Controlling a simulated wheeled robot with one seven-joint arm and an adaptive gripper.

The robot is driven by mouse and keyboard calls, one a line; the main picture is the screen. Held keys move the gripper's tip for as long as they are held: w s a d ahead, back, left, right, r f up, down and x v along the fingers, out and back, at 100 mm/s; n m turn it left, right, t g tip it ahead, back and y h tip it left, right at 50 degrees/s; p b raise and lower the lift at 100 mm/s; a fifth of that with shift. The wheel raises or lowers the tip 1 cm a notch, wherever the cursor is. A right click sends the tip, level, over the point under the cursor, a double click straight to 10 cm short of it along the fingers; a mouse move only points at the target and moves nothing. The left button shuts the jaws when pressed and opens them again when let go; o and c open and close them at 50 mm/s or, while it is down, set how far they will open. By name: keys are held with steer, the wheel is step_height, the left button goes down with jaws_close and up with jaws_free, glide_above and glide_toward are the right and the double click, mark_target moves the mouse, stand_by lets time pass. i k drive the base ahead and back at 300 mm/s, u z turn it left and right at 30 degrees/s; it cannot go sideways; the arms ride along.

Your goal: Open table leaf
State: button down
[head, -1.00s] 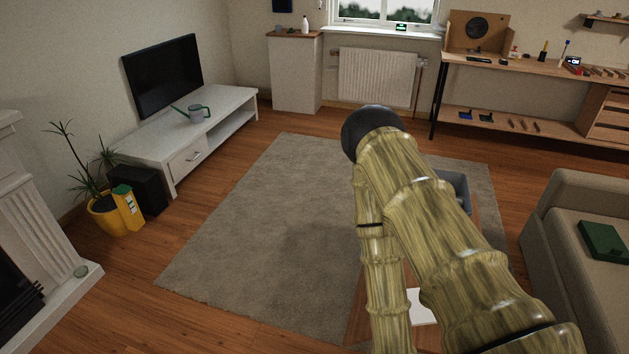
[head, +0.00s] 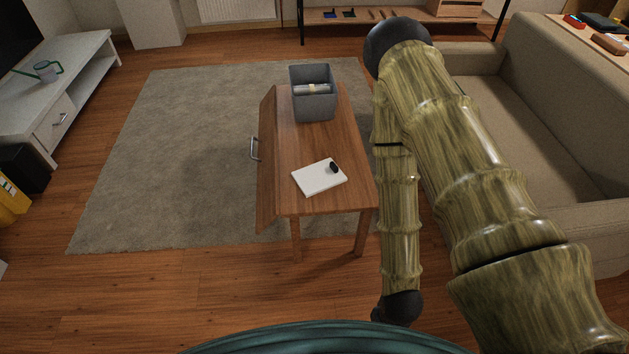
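A narrow wooden table (head: 295,150) stands in the middle of the head view, partly on the rug. Its leaf (head: 267,170) hangs down along the left side, sloping outward. A metal handle (head: 254,148) sticks out from the leaf's left face.
On the tabletop are a grey bin (head: 313,105) and a white book or pad (head: 319,178) with a small dark object on it. A beige sofa (head: 540,130) stands right. The grey rug (head: 160,150) left of the table is clear. A white TV bench (head: 75,85) is far left.

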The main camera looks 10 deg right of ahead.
mark_target(267, 200)
steer(key=z, duration=1)
steer(key=i, duration=1.25)
steer(key=u, duration=0.1)
